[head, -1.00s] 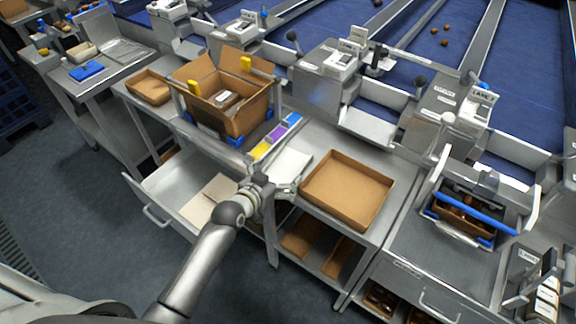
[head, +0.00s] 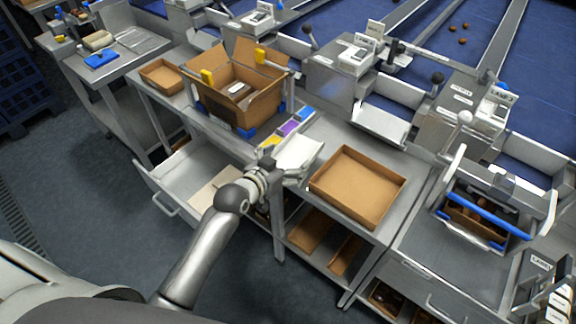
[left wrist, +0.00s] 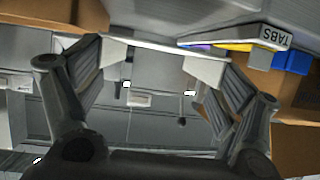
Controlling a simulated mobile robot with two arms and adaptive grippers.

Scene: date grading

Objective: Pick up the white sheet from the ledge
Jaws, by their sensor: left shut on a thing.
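My left gripper (head: 277,172) is shut on the near edge of the white sheet (head: 299,152). The sheet shows beyond the fingers in the head view, slightly tilted, at the ledge between the open carton and the shallow cardboard tray. In the left wrist view the sheet (left wrist: 160,48) is seen nearly edge-on as a thin pale strip between the two fingers (left wrist: 160,60). Whether any of it still touches the ledge is hard to tell. My right gripper is not in view.
Yellow, purple and blue tabs (head: 289,128) lie just behind the sheet. The open carton (head: 240,108) stands left, the shallow cardboard tray (head: 335,196) right. An open drawer (head: 184,178) holding a pale sheet juts out below left.

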